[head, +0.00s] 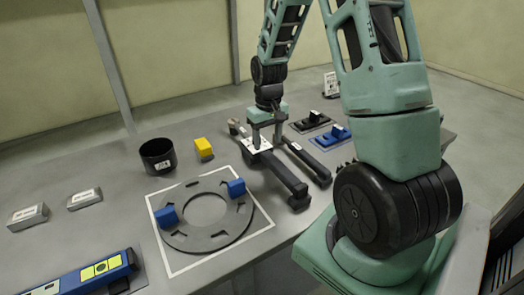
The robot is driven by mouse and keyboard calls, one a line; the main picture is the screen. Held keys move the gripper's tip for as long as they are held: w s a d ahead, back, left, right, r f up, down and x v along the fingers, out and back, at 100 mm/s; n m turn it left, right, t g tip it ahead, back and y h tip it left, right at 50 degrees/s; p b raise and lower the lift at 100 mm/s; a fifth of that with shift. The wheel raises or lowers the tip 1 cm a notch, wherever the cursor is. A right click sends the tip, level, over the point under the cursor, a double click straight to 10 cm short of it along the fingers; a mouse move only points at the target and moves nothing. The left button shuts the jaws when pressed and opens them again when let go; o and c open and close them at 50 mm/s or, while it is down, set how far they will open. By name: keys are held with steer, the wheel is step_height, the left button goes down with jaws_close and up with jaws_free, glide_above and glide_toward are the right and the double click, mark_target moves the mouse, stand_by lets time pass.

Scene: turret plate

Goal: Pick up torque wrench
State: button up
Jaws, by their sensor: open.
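A long dark tool, which looks like the torque wrench (281,174), lies on the grey table with its black handle end toward the front. A light label plate shows on or beside its upper part. My gripper (266,143) points down over that part, with its fingers apart and no clear grip on it. Whether the fingertips touch the tool cannot be told. A second dark bar-like tool (308,160) lies just to the right, roughly parallel.
A grey ring plate (180,236) with two blue blocks lies on a white-bordered square. A black cup (157,156), a yellow block (203,148), grey labelled boxes and a blue panel (85,278) stand left. Blue and black parts (335,136) sit right.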

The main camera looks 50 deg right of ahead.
mark_target(268, 153)
steer(key=shift+f+p, duration=0.9)
steer(key=shift+f, duration=2.15)
jaws_close()
